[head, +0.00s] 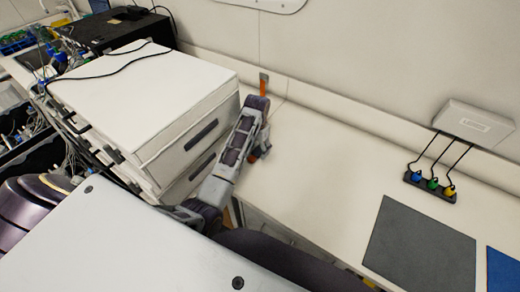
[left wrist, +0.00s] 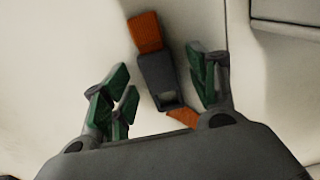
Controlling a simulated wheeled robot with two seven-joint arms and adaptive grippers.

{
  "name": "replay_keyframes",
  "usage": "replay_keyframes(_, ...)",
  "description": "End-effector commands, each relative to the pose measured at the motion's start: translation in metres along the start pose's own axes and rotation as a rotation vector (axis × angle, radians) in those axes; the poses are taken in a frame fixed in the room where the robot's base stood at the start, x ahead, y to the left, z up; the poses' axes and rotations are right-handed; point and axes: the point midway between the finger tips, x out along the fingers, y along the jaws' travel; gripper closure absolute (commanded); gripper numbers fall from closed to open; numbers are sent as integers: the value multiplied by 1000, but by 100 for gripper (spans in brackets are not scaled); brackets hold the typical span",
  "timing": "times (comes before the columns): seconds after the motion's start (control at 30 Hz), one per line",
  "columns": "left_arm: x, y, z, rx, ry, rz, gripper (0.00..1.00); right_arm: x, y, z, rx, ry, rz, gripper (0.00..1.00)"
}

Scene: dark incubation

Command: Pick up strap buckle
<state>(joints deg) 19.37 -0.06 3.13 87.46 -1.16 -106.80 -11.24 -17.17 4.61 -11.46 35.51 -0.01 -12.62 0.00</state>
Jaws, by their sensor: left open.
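The strap buckle (left wrist: 157,73) is a dark grey clip with a rectangular slot, seen in the left wrist view. Orange strap (left wrist: 146,32) runs from its upper end, and more orange shows below it. My left gripper (left wrist: 163,84) is open, with green-padded fingers on either side of the buckle and gaps between. In the head view my left gripper (head: 262,146) is over the counter beside the white box unit. A bit of orange shows by its fingers, but the buckle is largely hidden there. My right gripper is not in view.
The white box unit (head: 150,90) stands close on the left of my arm. An orange strip (head: 263,88) with a grey end is by the back wall. The counter (head: 325,165) is clear up to the grey mat (head: 420,250) and the coloured connectors (head: 431,186).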

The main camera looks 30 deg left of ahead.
Motion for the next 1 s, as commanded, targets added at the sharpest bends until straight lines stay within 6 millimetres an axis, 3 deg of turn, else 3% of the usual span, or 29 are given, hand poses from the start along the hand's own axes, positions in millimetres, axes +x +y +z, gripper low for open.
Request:
replay_keyframes(0.57,4,1,2,0,0,0,41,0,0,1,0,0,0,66)
replay_keyframes(0.9,4,1,2,0,0,0,84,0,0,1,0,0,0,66)
replay_keyframes(1.0,4,1,2,0,1,0,92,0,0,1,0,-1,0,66)
